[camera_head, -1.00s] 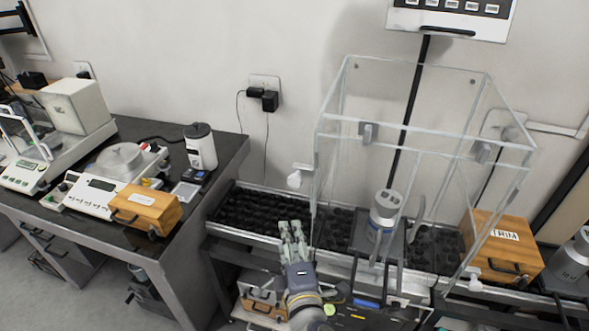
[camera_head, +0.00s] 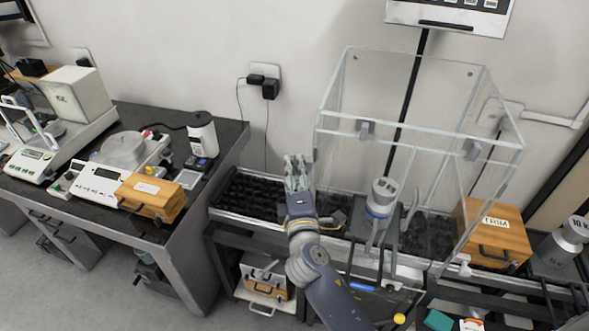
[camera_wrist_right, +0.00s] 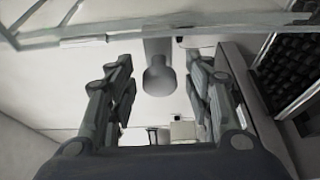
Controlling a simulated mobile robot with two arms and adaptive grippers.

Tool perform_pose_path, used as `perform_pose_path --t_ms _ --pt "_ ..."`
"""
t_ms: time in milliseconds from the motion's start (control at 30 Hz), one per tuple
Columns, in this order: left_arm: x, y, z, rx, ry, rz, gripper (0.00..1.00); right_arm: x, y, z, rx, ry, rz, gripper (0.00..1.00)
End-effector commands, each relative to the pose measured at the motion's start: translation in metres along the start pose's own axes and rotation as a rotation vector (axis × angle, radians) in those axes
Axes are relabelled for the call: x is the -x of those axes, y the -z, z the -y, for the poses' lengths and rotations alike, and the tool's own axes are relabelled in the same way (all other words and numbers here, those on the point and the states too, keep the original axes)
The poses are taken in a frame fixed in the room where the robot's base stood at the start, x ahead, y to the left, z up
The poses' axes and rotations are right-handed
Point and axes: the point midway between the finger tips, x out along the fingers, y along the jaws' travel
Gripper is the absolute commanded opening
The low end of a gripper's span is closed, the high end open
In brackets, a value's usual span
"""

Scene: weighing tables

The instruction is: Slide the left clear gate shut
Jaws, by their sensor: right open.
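The clear draft enclosure (camera_head: 420,138) stands over a weighing platform at the right of the head view. My right gripper (camera_head: 298,160) is at its left side, pointing away from me, its fingers open. It hides the white knob of the left gate in the head view. In the right wrist view, a grey rounded knob (camera_wrist_right: 160,78) on a short stem shows between the open fingers of the right gripper (camera_wrist_right: 159,92). I cannot tell whether the fingers touch it. A clear pane edge (camera_wrist_right: 85,41) crosses the top of that view. My left gripper is out of view.
Inside the enclosure stands a steel weight (camera_head: 381,198). A wooden box (camera_head: 494,236) stands to its right. A black textured tray (camera_head: 250,195) lies left of the enclosure. The left table holds balances, a wooden box (camera_head: 152,197) and a white canister (camera_head: 202,140).

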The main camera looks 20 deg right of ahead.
Motion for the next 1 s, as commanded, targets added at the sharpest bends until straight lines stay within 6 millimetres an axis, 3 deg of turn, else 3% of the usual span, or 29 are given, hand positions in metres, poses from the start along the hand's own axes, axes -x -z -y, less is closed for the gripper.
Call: perform_pose_path --t_ms 333,567,833,1000 --pt "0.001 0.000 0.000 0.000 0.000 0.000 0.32 -0.004 0.000 0.000 0.000 0.000 0.000 0.47" --pt "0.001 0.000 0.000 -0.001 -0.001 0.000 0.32 -0.004 0.000 0.000 0.000 0.000 0.000 0.00" --pt "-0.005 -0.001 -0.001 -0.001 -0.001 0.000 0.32 -0.004 -0.001 0.006 -0.001 0.000 0.000 0.00" --pt "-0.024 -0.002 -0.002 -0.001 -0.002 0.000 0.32 -0.005 -0.004 0.028 0.000 0.001 0.000 0.00"
